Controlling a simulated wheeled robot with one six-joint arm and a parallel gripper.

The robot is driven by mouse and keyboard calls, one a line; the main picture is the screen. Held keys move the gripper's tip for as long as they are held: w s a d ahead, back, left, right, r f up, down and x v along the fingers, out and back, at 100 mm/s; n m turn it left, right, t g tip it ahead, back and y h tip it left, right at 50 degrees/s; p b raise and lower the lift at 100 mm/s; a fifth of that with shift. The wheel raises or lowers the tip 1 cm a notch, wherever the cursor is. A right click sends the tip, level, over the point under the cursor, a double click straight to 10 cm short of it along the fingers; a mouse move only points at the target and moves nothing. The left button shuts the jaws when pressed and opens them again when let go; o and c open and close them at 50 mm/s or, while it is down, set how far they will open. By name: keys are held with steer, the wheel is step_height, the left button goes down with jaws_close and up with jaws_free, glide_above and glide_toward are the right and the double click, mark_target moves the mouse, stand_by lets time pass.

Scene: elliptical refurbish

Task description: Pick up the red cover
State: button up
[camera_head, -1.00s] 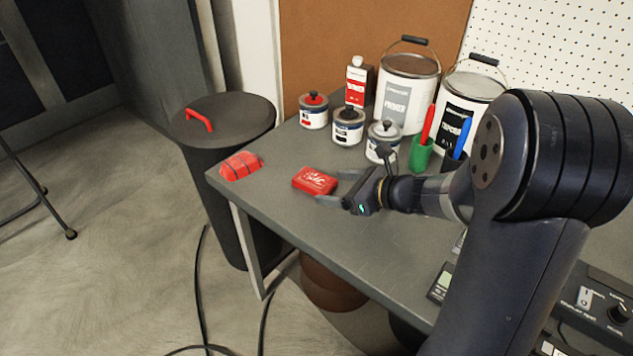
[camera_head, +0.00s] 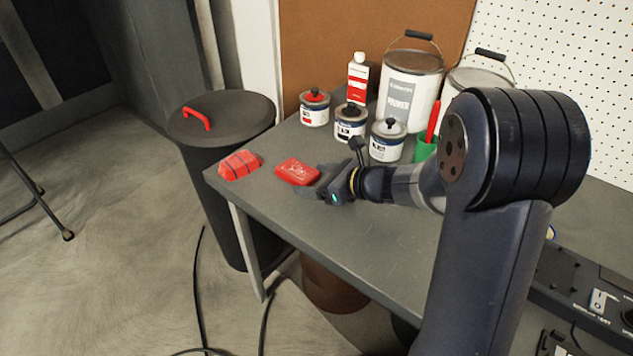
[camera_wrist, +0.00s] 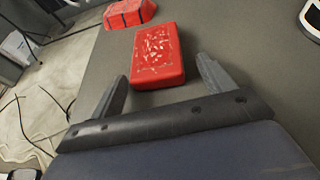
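A scuffed red block, which looks like the red cover (camera_head: 297,171), lies flat on the grey table near its left end. It has worn pale marks on top. In the wrist view the cover (camera_wrist: 158,55) lies straight ahead, its near end between my fingertips. My gripper (camera_head: 314,179) is open, low over the table on the cover's right side. In the wrist view my gripper (camera_wrist: 160,80) has a finger on each side of the cover's near end, with visible gaps. Contact at the near end cannot be told.
A red rounded piece with black lines (camera_head: 240,165) sits at the table's (camera_head: 265,215) left corner, beyond the cover. Small paint pots (camera_head: 350,122), a white-and-red bottle (camera_head: 357,82) and large cans (camera_head: 410,85) stand behind. A dark bin (camera_head: 225,105) stands left of the table. The table front is clear.

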steer(key=c, duration=1)
steer(key=shift+r, duration=0.1)
steer(key=shift+c, duration=0.2)
steer(key=shift+r, duration=0.1)
